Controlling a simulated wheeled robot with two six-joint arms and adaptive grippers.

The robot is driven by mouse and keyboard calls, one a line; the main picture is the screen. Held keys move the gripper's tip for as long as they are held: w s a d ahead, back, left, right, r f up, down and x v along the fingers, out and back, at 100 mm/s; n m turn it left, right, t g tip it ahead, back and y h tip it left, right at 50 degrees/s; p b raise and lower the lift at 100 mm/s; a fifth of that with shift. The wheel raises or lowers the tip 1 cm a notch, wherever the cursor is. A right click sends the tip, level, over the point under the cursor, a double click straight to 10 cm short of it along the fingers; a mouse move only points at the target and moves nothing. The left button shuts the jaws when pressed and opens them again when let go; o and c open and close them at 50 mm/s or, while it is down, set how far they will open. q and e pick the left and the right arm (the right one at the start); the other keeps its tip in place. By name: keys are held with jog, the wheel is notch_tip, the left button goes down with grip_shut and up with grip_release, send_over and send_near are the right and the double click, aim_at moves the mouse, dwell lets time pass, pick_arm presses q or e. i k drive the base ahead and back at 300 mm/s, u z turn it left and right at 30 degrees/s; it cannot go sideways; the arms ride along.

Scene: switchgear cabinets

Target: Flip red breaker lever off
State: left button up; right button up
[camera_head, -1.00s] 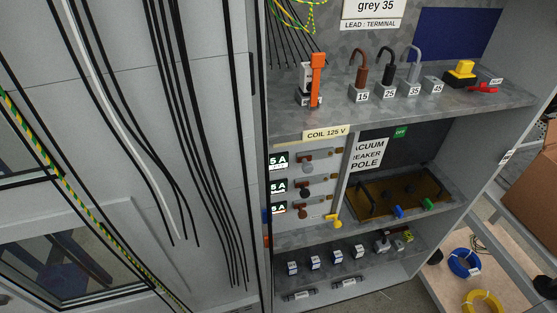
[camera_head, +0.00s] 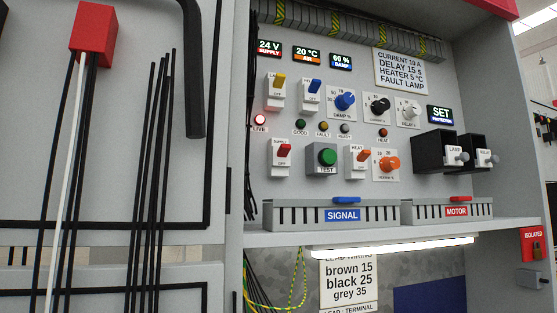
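The breaker with the red lever (camera_head: 284,150) is on the grey panel in the head view, in the lower row at the left. Its lever sits in the upper part of the white housing (camera_head: 281,167), above small lettering that looks like OFF. A red lamp (camera_head: 260,120) labelled LIVE glows just above and left of it. Neither of my grippers shows in the view.
Breakers with yellow (camera_head: 279,81), blue (camera_head: 315,86) and orange (camera_head: 364,155) levers are close by. A green TEST button (camera_head: 327,157) is right of the red one. A SIGNAL terminal duct (camera_head: 342,215) runs below, above a shelf edge (camera_head: 400,236). Black cables hang at left.

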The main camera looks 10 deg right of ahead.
aim_at(284, 150)
jog(key=z, duration=1)
jog(key=k, duration=0.65)
jog(key=u, duration=1.1)
jog(key=i, duration=0.5)
